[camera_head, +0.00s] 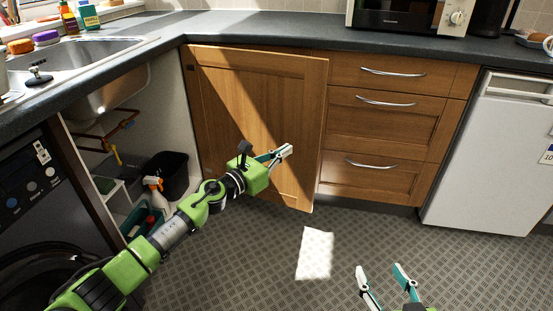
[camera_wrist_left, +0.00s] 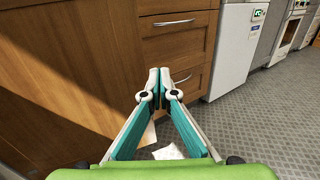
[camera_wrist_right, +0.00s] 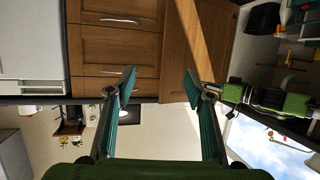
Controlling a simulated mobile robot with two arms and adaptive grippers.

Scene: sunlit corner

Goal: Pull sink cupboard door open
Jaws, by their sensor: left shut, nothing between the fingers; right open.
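The sink cupboard door (camera_head: 235,100) is a wooden panel standing wide open in the head view, swung across toward the drawer unit. The cupboard's inside shows to its left. My left gripper (camera_head: 287,150) is shut and empty in front of the door's face, near its free edge; I cannot tell whether it touches. In the left wrist view its fingertips (camera_wrist_left: 159,75) meet, with the wooden panel to their left. My right gripper (camera_head: 384,272) is open and empty over the floor at the bottom right. Its spread fingers also show in the right wrist view (camera_wrist_right: 160,85). No door handle is visible.
The sink (camera_head: 85,60) is set in the dark worktop (camera_head: 265,28). Inside the cupboard are a spray bottle (camera_head: 156,192) and a black bin (camera_head: 168,175). Drawers (camera_head: 385,123) and a white appliance (camera_head: 490,155) stand right. The floor (camera_head: 260,260) in front is clear.

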